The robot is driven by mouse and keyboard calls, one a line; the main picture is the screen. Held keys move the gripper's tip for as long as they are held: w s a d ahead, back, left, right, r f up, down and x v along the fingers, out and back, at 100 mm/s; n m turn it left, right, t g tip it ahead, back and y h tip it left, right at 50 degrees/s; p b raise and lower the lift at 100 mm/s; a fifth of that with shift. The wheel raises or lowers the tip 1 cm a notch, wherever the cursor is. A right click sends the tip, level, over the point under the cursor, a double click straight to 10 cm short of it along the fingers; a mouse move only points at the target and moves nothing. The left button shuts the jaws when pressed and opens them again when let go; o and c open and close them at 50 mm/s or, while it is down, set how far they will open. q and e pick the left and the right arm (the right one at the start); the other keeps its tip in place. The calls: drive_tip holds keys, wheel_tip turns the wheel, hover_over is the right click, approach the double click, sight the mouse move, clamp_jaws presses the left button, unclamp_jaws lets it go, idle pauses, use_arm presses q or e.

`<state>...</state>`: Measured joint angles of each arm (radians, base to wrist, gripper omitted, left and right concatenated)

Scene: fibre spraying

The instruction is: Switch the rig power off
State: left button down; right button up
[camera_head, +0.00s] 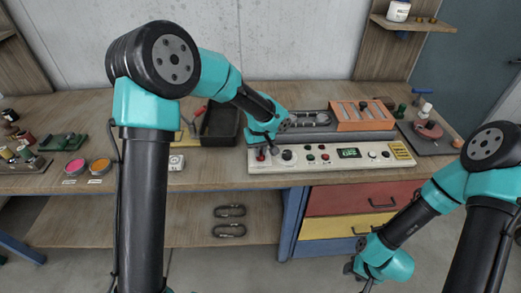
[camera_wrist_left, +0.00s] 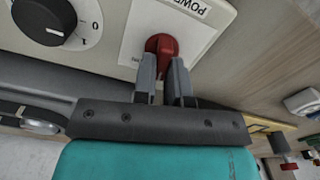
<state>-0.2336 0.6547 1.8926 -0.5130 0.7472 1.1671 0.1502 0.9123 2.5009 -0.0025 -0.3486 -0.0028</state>
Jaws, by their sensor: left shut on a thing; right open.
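The rig's white control panel (camera_head: 326,157) stands along the front of the workbench. Its red power switch (camera_wrist_left: 161,45) sits on a pale plate marked with part of the word POWER in the left wrist view. My left gripper (camera_wrist_left: 172,68) is shut on the red switch, with its two grey fingers at the knob's near side and partly hiding it. In the head view my left gripper (camera_head: 263,148) is at the panel's left end. My right gripper (camera_head: 362,275) is open and empty, low in front of the drawers.
A black selector dial (camera_wrist_left: 42,20) marked 0 and 1 is beside the switch. A small green display (camera_head: 349,153) and several buttons are on the panel. A dark tray (camera_head: 220,125), a white timer-like box (camera_head: 176,162) and pink and orange discs stand left.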

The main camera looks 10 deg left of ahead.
use_arm(q)
drive_tip(key=shift+s+a+n, duration=0.15)
drive_tip(key=shift+n, duration=2.15)
drive_tip(key=c, duration=1.2)
unclamp_jaws()
drive_tip(key=shift+o, duration=0.2)
drive_tip(key=shift+r, duration=0.1)
wheel_tip(320, 180, up, 17)
drive_tip(key=shift+r, duration=0.15)
